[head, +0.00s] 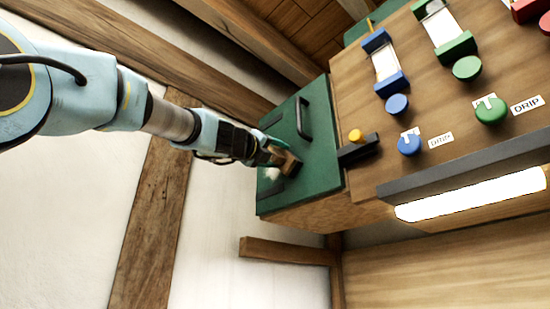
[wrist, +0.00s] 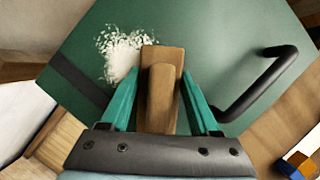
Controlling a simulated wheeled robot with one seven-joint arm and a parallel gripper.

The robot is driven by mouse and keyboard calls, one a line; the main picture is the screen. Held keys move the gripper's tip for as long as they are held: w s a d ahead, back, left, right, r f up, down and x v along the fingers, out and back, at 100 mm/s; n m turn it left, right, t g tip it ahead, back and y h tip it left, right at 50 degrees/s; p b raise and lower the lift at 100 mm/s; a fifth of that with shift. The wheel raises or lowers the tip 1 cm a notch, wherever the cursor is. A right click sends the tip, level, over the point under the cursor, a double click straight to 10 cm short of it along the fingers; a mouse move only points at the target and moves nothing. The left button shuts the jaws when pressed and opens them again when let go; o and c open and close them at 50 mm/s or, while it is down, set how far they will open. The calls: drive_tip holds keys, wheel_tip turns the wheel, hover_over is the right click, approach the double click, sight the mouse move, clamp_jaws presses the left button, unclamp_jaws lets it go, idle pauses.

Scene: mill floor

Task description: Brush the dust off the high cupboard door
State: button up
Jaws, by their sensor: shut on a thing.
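The green cupboard door (head: 287,158) with a black bar handle (head: 303,118) fills much of the wrist view (wrist: 215,50). The handle (wrist: 265,85) is right of my gripper there. A patch of white dust (wrist: 122,54) lies on the door, left of and partly behind the brush; it also shows in the head view (head: 271,174). My gripper (head: 268,155) is shut on the wooden brush (head: 290,163). In the wrist view, the brush (wrist: 162,90) sits between the teal fingers (wrist: 160,100), its head over or against the door beside the dust. I cannot tell whether it touches.
Right of the door, a wooden panel (head: 455,90) carries a blue knob (head: 409,144), a green knob (head: 491,110) and coloured brackets. A lit lamp (head: 470,194) runs below it. A timber beam (head: 285,250) juts out under the cupboard. A white wall (head: 70,190) stands at left.

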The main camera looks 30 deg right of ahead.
drive_tip(key=shift+w+a+r, duration=0.1)
drive_tip(key=shift+w+a, duration=0.2)
drive_tip(key=shift+w, duration=1.45)
drive_tip(key=shift+w+a+f, duration=0.1)
drive_tip(key=shift+w+a, duration=0.25)
drive_tip(key=shift+w, duration=1.4)
drive_tip(key=shift+w+a+r, duration=0.1)
drive_tip(key=shift+w+a, duration=0.2)
drive_tip(key=shift+w, duration=1.45)
drive_tip(key=shift+s+d+r, duration=0.25)
drive_tip(key=shift+s+d, duration=0.05)
drive_tip(key=shift+s, duration=1.45)
drive_tip(key=shift+s+d+r, duration=0.25)
drive_tip(key=shift+s+d, duration=0.1)
drive_tip(key=shift+s, duration=1.4)
drive_tip(key=shift+s+d+r, duration=0.25)
drive_tip(key=shift+s+d, duration=0.05)
drive_tip(key=shift+s, duration=1.45)
drive_tip(key=s+a, duration=0.1)
drive_tip(key=a, duration=0.5)
drive_tip(key=shift+a, duration=0.1)
drive_tip(key=a, duration=0.2)
drive_tip(key=shift+s+a, duration=0.35)
drive_tip(key=shift+d, duration=0.15)
